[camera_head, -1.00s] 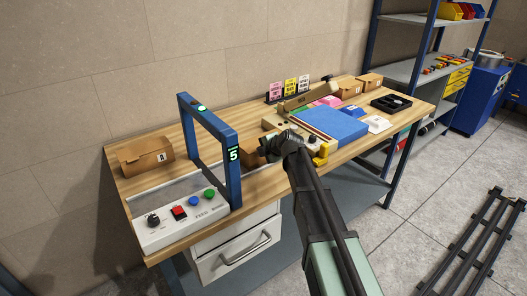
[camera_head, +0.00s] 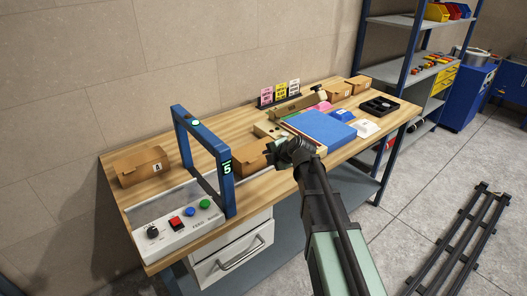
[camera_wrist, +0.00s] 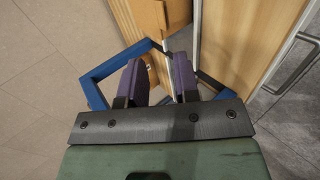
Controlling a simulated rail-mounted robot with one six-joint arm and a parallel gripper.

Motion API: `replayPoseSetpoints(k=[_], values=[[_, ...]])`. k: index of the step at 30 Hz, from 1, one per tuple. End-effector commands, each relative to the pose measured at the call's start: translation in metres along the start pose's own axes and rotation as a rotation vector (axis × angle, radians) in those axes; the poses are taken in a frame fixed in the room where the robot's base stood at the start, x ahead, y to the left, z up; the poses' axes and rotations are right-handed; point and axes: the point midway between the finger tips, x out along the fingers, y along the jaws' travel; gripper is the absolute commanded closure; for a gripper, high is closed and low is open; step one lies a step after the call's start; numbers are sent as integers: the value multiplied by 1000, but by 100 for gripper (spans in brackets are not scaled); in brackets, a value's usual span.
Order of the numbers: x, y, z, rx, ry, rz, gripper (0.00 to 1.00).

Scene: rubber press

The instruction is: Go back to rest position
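My gripper (camera_wrist: 160,76) shows two purple fingers apart in the wrist view, with nothing held between them. In the head view, my wrist and gripper (camera_head: 281,147) are over the front part of the wooden workbench (camera_head: 235,124), just right of a brown box (camera_head: 250,159). The fingertips are hard to make out there. In the wrist view, the brown box (camera_wrist: 150,14) lies beyond the fingers, and the blue frame (camera_wrist: 98,72) shows behind and beside them.
The blue gate frame (camera_head: 226,185) stands upright left of my arm, by the control panel (camera_head: 180,225). Box A (camera_head: 141,166) is at the left. The press with a blue pad (camera_head: 318,128), a black tray (camera_head: 379,106) and more boxes (camera_head: 339,91) are on the right. Rails (camera_head: 455,243) lie on the floor.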

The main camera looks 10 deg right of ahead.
Motion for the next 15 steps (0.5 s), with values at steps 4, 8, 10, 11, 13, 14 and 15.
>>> replayPoseSetpoints(k=[4,8,10,11,13,14,15], values=[[0,-1,0,0,0,0,71],[0,-1,0,8,0,0,71],[0,-1,0,76,3,-3,71],[0,-2,-2,129,9,-10,71],[0,-10,-6,314,23,-55,71],[-3,-17,-9,413,23,-89,71],[-8,-28,-14,564,16,-145,71]])
